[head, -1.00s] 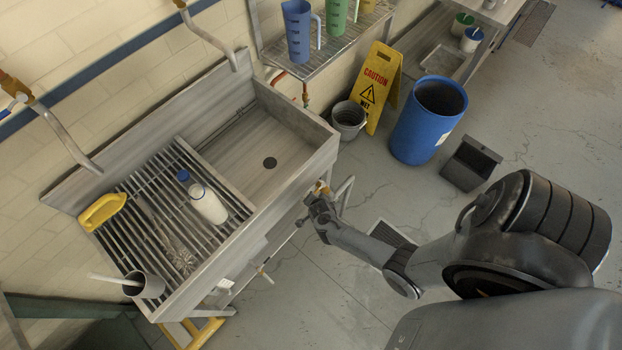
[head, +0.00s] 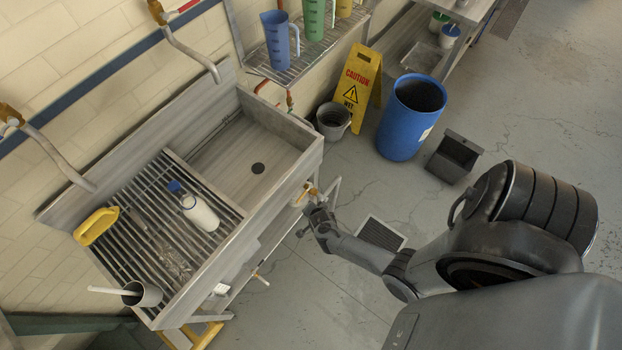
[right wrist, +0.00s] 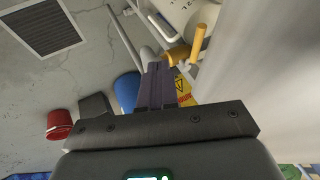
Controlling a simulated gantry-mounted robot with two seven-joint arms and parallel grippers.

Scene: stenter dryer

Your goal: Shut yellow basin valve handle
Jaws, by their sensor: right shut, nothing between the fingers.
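The yellow valve handle (head: 303,193) is under the front right corner of the steel sink (head: 295,160), small in the head view. In the right wrist view the yellow handle (right wrist: 198,42) sticks out beside a brass-coloured fitting (right wrist: 178,56), just beyond my fingertips. My right gripper (head: 316,212) is shut and empty, close below and to the right of the handle in the head view. Its dark fingers (right wrist: 155,75) are together in the right wrist view. I cannot tell whether they touch the fitting. My left gripper is not in view.
The sink's rack holds a white bottle (head: 198,210), a yellow object (head: 96,226) and a grey cup (head: 143,293). A caution sign (head: 361,85) and blue barrel (head: 410,120) stand behind.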

